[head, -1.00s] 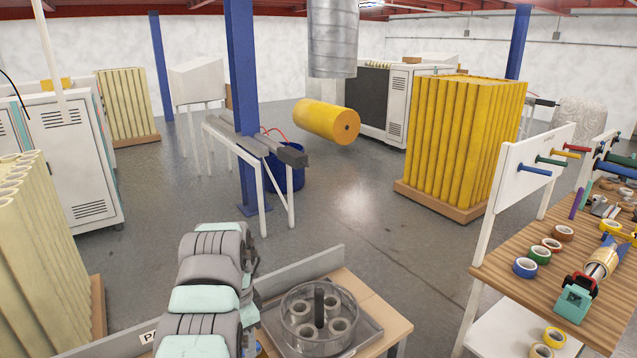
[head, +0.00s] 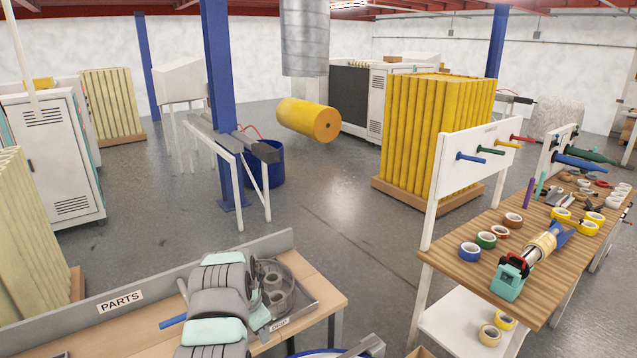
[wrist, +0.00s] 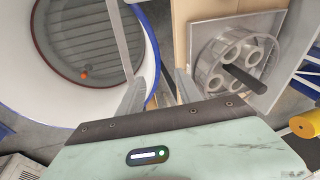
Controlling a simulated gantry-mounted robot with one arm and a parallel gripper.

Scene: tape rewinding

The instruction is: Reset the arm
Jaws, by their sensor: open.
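My arm hangs over the table with the PARTS label (head: 121,301) in the head view, and hides part of the table. My gripper's jaws are not clear there. In the wrist view my gripper (wrist: 158,92) has two grey fingers spread apart, with nothing between them. The fingers point toward the gap between a white blue-rimmed bin and the table edge.
A clear round holder (wrist: 203,72) with several rolls and a dark post sits on a tray right of the fingers. The blue-rimmed bin (wrist: 152,40) holds a small orange-red object (wrist: 84,73). A wooden bench (head: 452,254) with tape rolls and a dispenser (head: 508,280) stands at right.

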